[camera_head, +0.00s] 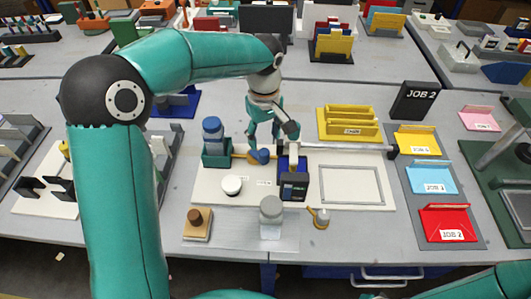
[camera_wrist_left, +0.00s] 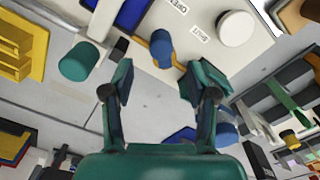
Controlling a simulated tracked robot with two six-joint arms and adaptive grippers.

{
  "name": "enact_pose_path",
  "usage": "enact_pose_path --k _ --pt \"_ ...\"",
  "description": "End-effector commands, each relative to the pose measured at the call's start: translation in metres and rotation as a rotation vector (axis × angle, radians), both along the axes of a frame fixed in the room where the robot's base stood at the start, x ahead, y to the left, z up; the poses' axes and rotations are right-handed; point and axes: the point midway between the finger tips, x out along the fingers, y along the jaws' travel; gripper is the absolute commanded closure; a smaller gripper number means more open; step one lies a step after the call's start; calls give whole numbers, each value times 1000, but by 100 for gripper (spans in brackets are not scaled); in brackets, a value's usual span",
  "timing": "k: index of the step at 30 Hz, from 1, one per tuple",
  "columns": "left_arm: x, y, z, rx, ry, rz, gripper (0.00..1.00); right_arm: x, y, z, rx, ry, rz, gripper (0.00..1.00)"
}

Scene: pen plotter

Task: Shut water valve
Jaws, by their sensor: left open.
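The water valve is a blue handle (camera_head: 260,156) on a yellow pipe on the white board (camera_head: 212,200). In the left wrist view the blue handle (camera_wrist_left: 162,48) lies beyond the gap between my fingertips. Its labels read OPEN (camera_wrist_left: 180,8) and SHUT (camera_wrist_left: 203,35). Whether the handle points to either label is not clear. My left gripper (camera_head: 270,137) is open and empty, just behind the handle in the head view. Its spread fingers (camera_wrist_left: 159,82) appear apart from the handle. My right gripper is not in view.
A blue bottle (camera_head: 212,132) stands in a green holder left of the valve. A white round cap (camera_head: 232,185) lies in front. The blue and black plotter carriage (camera_head: 294,185) is close at right. A grey-lidded jar (camera_head: 271,212) and wooden block (camera_head: 197,224) stand nearer.

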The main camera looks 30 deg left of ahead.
Motion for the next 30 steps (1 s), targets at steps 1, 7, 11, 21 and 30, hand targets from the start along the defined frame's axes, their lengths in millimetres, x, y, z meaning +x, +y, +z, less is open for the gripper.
enact_pose_path --k 1,7,11,21,30 --pt "-1 0 -12 0 6 -1 42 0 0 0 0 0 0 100" --pt "-1 -1 -48 0 4 -1 42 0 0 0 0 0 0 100" --pt "0 -1 -63 -1 3 -1 42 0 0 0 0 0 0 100" --pt "0 -1 -72 0 0 -1 42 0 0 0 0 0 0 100" --pt "0 -1 -72 -1 -1 -1 76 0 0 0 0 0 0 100"
